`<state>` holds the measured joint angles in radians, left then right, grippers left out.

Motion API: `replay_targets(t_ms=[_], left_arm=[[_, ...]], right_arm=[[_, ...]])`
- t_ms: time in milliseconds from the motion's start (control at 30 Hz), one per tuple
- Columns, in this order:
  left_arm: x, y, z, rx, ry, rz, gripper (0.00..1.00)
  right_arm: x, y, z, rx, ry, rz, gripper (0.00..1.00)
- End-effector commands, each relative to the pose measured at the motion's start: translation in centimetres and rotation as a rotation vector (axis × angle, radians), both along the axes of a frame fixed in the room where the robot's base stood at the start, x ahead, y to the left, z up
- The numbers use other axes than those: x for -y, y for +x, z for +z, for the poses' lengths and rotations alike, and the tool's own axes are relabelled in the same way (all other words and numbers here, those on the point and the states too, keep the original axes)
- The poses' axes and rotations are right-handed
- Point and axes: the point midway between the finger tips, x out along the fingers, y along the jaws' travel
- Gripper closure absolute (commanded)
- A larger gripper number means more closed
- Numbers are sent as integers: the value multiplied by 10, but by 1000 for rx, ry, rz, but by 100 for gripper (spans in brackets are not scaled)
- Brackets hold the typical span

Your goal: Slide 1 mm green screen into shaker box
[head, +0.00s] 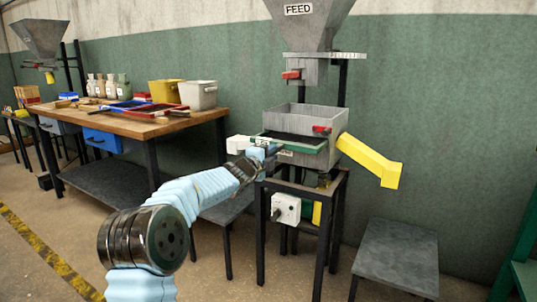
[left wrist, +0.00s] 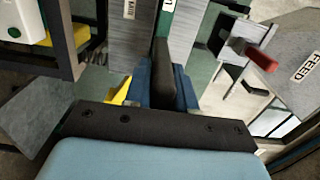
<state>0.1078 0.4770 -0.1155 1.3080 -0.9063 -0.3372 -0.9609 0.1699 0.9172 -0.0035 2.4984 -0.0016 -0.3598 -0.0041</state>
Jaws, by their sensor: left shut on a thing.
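The green screen (head: 310,143) is at the front of the grey shaker box (head: 322,158). Its green front bar lies along the box's front, with a dark surface behind it; I cannot tell how deep it sits in the box. My left gripper (head: 268,151) is shut on the screen's left front part. In the left wrist view, the gripper's blue and black fingers (left wrist: 165,75) are closed at the green strip (left wrist: 168,16), which bears a white label. The grey box wall (left wrist: 185,30) shows beside it. My right gripper is not in view.
The feed hopper (head: 309,22) hangs above the box. A yellow chute (head: 370,160) sticks out on the right. A black stand (head: 335,215) carries the box, with a white switch box (head: 286,208) below. A wooden workbench (head: 150,127) is at left; a low grey table (head: 397,250) at right.

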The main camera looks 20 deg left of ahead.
Motion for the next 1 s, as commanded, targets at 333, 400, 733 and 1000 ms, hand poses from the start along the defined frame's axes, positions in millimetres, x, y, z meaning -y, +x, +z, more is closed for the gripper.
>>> replay_targets(t_ms=[333, 400, 733, 1000], left_arm=[[1, 13, 4, 5, 0, -1, 100], [1, 14, 3, 5, 0, -1, 100], [1, 15, 2, 5, 0, -1, 100], [2, 22, 5, 5, 0, -1, 100]], right_arm=[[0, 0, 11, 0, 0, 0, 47], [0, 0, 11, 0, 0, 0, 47], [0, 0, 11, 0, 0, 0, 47], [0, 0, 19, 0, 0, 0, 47]])
